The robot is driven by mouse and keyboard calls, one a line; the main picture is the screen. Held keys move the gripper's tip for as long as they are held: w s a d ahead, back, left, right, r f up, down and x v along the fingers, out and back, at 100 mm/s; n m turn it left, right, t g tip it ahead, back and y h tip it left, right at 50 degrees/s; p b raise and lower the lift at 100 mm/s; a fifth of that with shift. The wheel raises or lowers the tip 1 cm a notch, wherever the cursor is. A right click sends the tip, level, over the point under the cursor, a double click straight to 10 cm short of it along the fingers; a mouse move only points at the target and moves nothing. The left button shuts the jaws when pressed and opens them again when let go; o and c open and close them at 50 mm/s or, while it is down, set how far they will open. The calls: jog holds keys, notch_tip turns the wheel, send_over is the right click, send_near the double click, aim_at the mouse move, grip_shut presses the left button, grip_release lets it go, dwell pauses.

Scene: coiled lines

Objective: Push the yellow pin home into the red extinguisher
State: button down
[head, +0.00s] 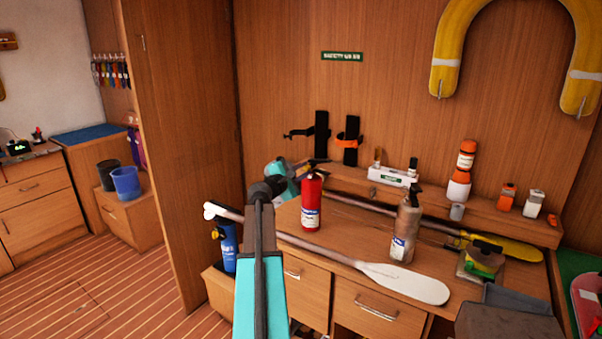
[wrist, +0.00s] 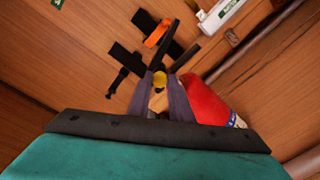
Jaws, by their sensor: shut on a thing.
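The red extinguisher (head: 311,205) stands upright on the wooden desk in the head view, with a white and blue label. In the wrist view its red body (wrist: 205,102) shows just right of the fingers, partly hidden by them. My gripper (wrist: 161,88) is shut on the yellow pin (wrist: 159,79), whose rounded yellow end shows between the two dark fingertips. In the head view my gripper (head: 312,163) is small, near the top of the extinguisher, and the pin cannot be made out. The pin's hole is hidden, and I cannot tell whether the pin touches it.
A grey-brown bottle (head: 405,228) stands right of the extinguisher. A white-bladed paddle (head: 408,283) lies along the desk front. Black wall brackets (head: 321,138), one with an orange strap (head: 348,140), are behind. A white box (head: 392,177) sits on the back ledge.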

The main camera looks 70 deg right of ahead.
jog(key=c, duration=1.2)
grip_release()
jog(key=shift+b+v, duration=0.3)
jog(key=shift+v, duration=2.15)
jog(key=shift+w+f, duration=0.1)
jog(key=shift+w, duration=0.1)
jog(key=f+b+v, duration=0.1)
jog(key=b+v, duration=0.2)
jog(key=v, duration=1)
jog(key=shift+a+r, duration=0.35)
jog(key=shift+r, duration=0.1)
